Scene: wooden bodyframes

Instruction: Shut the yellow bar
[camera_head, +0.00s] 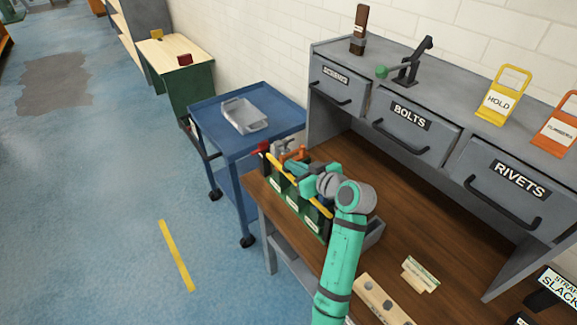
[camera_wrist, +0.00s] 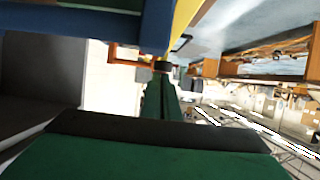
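The yellow bar (camera_head: 320,207) runs along the top of a green rack with white labels (camera_head: 291,197) on the wooden workbench. My teal arm reaches over the rack and hides the middle of the bar. My gripper (camera_head: 299,171) is at the bar, near its far half; I cannot tell whether it touches it. The finger opening is hidden in the head view. In the wrist view, a yellow strip (camera_wrist: 186,14) shows at the top beside a blue part, with dark green surfaces close below. Whether my gripper holds anything is unclear.
A red part (camera_head: 263,147) and an orange part (camera_head: 298,153) stand at the rack's far end. Grey drawers (camera_head: 408,118) line the bench's back. A blue cart (camera_head: 205,120) with a clear bin (camera_head: 244,116) stands beyond the bench. A wooden block (camera_head: 382,300) lies in front.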

